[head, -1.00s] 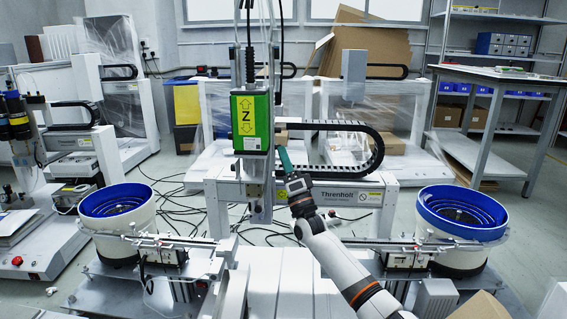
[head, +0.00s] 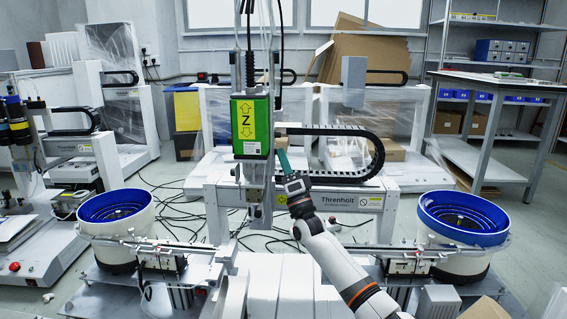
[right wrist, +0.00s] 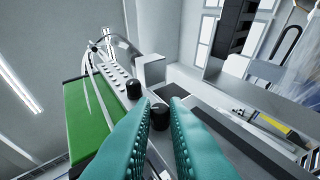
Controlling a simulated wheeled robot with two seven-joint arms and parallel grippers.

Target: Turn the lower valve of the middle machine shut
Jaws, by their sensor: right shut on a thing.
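A second black knob (right wrist: 134,89) sits on the same face, apart from the fingers. The knobs cannot be made out in the head view. My left gripper is not in view.
A blue-rimmed bowl feeder stands on the left (head: 115,207) and another on the right (head: 463,217). A black cable chain (head: 375,150) arches close to the right of my gripper. Cables lie on the floor behind. A workbench (head: 500,78) stands at the far right.

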